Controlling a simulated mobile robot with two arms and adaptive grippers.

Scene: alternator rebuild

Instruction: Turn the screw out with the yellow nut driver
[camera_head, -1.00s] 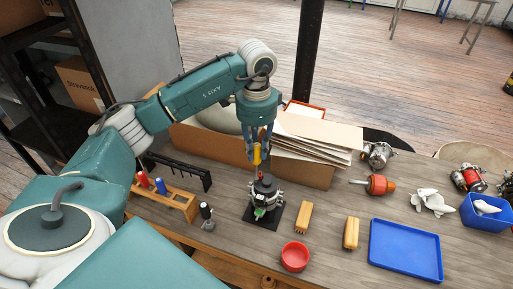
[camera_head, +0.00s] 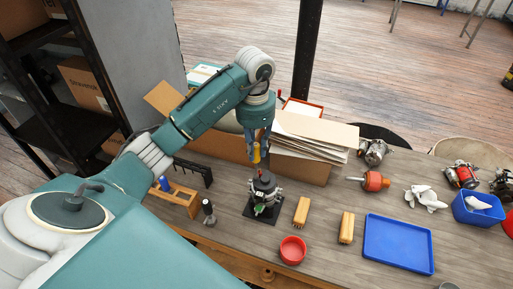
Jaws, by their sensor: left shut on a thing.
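My left gripper (camera_head: 260,145) is shut on the yellow nut driver (camera_head: 257,155), which points down. The driver stands above the dark alternator assembly (camera_head: 265,187), which sits on a black base plate (camera_head: 250,212). The driver's tip is at or just above the top of the assembly; whether it touches the screw cannot be told. The screw itself is too small to make out. My right gripper is not in view.
A wooden tool rack (camera_head: 184,204) with a blue-handled tool stands left. A red bowl (camera_head: 292,250), two wooden-handled brushes (camera_head: 302,211) and a blue tray (camera_head: 398,243) lie in front and right. A cardboard box (camera_head: 310,168) with papers is close behind the driver.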

